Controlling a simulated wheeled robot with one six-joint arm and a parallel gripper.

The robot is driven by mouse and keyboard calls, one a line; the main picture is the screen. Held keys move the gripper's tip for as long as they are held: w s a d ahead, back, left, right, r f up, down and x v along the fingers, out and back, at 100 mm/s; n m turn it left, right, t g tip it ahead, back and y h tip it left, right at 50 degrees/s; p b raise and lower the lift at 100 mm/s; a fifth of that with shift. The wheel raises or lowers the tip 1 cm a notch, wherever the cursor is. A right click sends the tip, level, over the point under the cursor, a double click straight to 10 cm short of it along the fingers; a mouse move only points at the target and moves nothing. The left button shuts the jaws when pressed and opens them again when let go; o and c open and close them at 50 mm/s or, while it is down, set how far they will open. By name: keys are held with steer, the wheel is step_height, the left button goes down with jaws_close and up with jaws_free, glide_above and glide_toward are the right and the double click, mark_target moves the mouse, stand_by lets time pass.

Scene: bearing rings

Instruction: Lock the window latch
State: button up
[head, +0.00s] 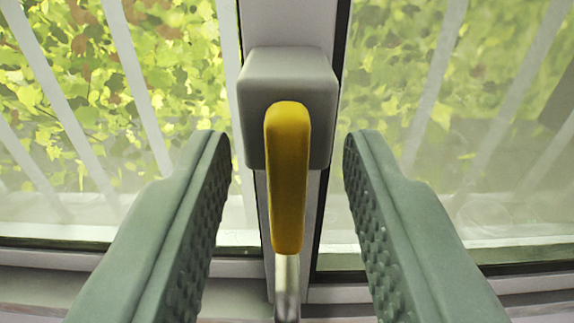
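The window latch has a grey box-shaped body (250,80) on the window's upright frame and a yellow handle (287,180) on its front. The handle points downward in the picture, with its rounded top end over the grey body. My gripper (287,150) is open, one green finger on each side of the latch. A clear gap shows between each finger and the handle. The fingers' inner faces are studded and touch nothing that I can see.
Glass panes (440,190) lie left and right of the upright frame (290,22), with pale bars and green leaves behind them. A metal rod (287,285) shows below the handle. The window's bottom rail (40,258) runs across low in the view.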

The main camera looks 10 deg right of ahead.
steer(key=shift+c, duration=0.4)
jaws_close()
steer(key=shift+m, duration=0.4)
steer(key=m, duration=0.3)
steer(key=shift+m, duration=0.3)
steer(key=m, duration=0.4)
steer(key=shift+m, duration=0.3)
steer(key=m, duration=0.4)
steer(key=shift+m, duration=2.5)
